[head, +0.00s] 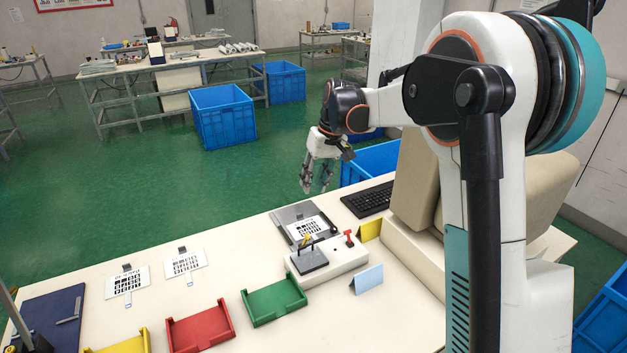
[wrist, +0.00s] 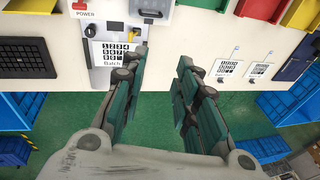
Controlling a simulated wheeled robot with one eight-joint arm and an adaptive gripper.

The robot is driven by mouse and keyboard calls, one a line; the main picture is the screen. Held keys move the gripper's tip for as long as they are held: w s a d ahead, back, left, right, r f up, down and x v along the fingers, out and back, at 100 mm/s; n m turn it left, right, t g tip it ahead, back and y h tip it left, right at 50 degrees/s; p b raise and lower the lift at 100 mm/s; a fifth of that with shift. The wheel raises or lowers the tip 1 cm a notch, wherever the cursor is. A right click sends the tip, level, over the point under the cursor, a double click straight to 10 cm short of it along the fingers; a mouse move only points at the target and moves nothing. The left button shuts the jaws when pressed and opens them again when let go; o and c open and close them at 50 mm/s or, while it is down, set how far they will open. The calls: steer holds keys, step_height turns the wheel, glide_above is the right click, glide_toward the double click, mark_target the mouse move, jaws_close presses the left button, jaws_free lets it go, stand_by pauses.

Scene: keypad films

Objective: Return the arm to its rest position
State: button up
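My white arm reaches from the right side of the head view out over the far side of the work table (head: 345,325). My gripper (head: 318,185) hangs at its end, fingers down, above the far edge. In the wrist view my gripper (wrist: 162,65) has its two green-grey fingers spread, with only the table edge and green floor between them. It is open and empty. A keypad film (head: 307,229) marked "Batch" lies on the grey keypad unit; this film also shows in the wrist view (wrist: 116,50), beside the left finger. My fingers appear apart from it.
Two other films (head: 127,283) (head: 185,262) lie on the table at left. Green (head: 274,301), red (head: 201,329) and yellow (head: 122,345) trays line the front. A switch box (head: 335,262), black keyboard (head: 368,200) and beige block stand near my arm. Blue crates (head: 222,117) stand on the floor.

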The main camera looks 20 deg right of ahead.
stand_by(0.3)
steer(key=s+a+r+t+h, duration=0.1)
steer(key=s+r, duration=0.2)
steer(key=s, duration=0.3)
steer(key=s+r+m+t, duration=0.1)
steer(key=s+r, duration=0.1)
steer(key=s, duration=0.4)
steer(key=s+a+r+t+h, duration=0.1)
steer(key=s+r, duration=0.2)
steer(key=s, duration=0.3)
steer(key=s+f+t, duration=0.1)
steer(key=s+f, duration=0.1)
steer(key=s, duration=0.6)
steer(key=s+f+t, duration=0.1)
steer(key=s+f, duration=0.2)
steer(key=s, duration=0.5)
steer(key=shift+s+a+t+h, duration=0.15)
steer(key=shift+s+t+h, duration=0.15)
steer(key=shift+t, duration=0.1)
